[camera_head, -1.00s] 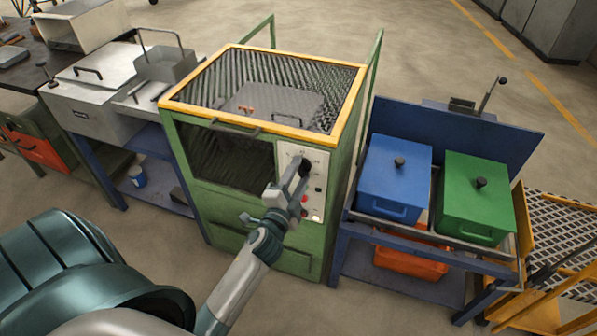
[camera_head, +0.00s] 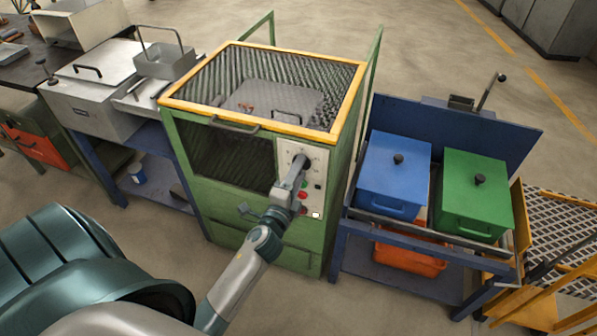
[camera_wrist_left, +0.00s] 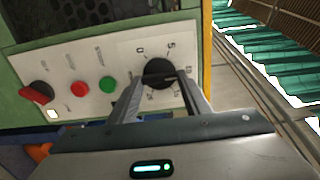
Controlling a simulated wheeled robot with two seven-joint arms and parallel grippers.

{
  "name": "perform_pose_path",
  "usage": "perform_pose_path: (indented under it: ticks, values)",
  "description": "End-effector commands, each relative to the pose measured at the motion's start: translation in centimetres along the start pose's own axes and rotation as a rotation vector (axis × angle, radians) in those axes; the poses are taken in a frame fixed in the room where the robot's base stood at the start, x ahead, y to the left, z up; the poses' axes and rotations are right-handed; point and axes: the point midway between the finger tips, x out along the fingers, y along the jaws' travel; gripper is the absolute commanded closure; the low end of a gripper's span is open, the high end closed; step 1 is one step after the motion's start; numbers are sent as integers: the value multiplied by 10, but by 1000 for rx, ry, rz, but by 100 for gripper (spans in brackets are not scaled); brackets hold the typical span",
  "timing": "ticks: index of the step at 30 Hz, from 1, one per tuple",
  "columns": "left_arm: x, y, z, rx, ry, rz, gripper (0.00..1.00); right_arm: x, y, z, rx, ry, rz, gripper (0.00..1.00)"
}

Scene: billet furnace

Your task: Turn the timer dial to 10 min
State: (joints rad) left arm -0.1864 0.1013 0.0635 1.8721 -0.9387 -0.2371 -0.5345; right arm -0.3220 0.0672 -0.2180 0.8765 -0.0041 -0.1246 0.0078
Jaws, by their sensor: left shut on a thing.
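The timer dial (camera_wrist_left: 159,74) is a round black knob on the white control panel (camera_wrist_left: 115,65) of the green furnace cabinet. Marks around it include 0 at its upper left and 5 at its upper right; the other marks are partly hidden or too small to read surely. My left gripper (camera_wrist_left: 160,85) is shut on the dial, with one finger on each side. I cannot tell which mark the dial points to. In the head view my left gripper (camera_head: 302,163) reaches the panel and covers the dial. My right gripper is not in view.
On the panel are a green button (camera_wrist_left: 107,84), a red button (camera_wrist_left: 78,89) and a red-and-black switch (camera_wrist_left: 37,93). The green cabinet (camera_head: 230,213) has a mesh top with a yellow frame. A blue box (camera_head: 393,178) and a green box (camera_head: 473,200) stand on the right bench.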

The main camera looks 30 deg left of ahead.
Motion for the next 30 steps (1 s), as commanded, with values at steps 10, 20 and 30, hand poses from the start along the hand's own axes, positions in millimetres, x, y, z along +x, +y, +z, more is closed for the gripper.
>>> perform_pose_path:
  ticks: [10, 20, 30]
  values:
    - [0, 0, 0, -2, 0, 0, 38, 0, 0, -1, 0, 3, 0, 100]
    - [-10, 2, 0, -2, 0, 1, 38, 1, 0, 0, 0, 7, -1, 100]
    - [-59, 3, 0, -3, 0, 2, 38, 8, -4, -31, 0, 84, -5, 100]
